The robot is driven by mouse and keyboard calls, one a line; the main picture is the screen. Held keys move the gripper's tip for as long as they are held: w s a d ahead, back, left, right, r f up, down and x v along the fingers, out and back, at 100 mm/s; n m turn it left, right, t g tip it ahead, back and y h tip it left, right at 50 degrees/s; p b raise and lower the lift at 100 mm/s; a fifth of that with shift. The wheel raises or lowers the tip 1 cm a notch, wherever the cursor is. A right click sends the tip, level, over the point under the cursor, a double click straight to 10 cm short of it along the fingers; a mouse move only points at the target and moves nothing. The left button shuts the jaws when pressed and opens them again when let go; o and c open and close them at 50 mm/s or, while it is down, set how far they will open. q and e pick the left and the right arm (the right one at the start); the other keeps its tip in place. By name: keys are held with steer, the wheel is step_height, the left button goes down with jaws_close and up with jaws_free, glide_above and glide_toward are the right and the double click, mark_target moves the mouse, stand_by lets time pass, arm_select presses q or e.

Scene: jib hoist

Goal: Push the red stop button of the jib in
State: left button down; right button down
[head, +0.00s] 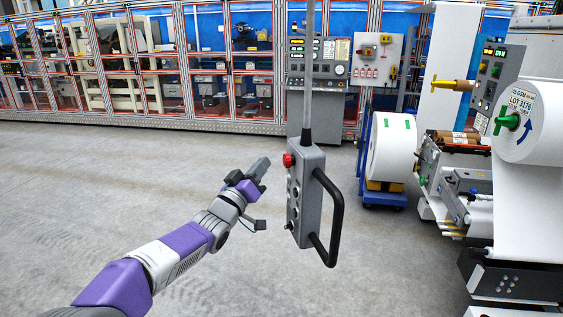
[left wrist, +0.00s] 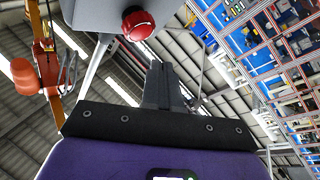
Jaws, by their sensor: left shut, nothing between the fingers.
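The jib's grey control pendant (head: 305,200) hangs from a vertical pole in the middle of the head view, with a black handle (head: 336,220) on its right side. The red stop button (head: 288,160) sticks out of its left face near the top, above several darker buttons. In the left wrist view the red button (left wrist: 138,24) shows at the top, on the grey pendant housing (left wrist: 95,14). My left gripper (head: 264,164) is shut and empty, just left of the red button, with a small gap visible in the head view. In the left wrist view its fingertips (left wrist: 157,68) lie below the button. My right gripper is not in view.
A white roll on a blue cart (head: 384,198) stands right of the pendant. A machine with a large white roll (head: 535,120) fills the right side. A fenced machine line (head: 150,75) runs along the back. The floor at left is clear.

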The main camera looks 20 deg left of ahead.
arm_select(q)
steer(key=s+a, duration=0.2)
steer(key=shift+s+a, duration=0.25)
steer(key=shift+a, duration=0.15)
steer(key=shift+f, duration=0.1)
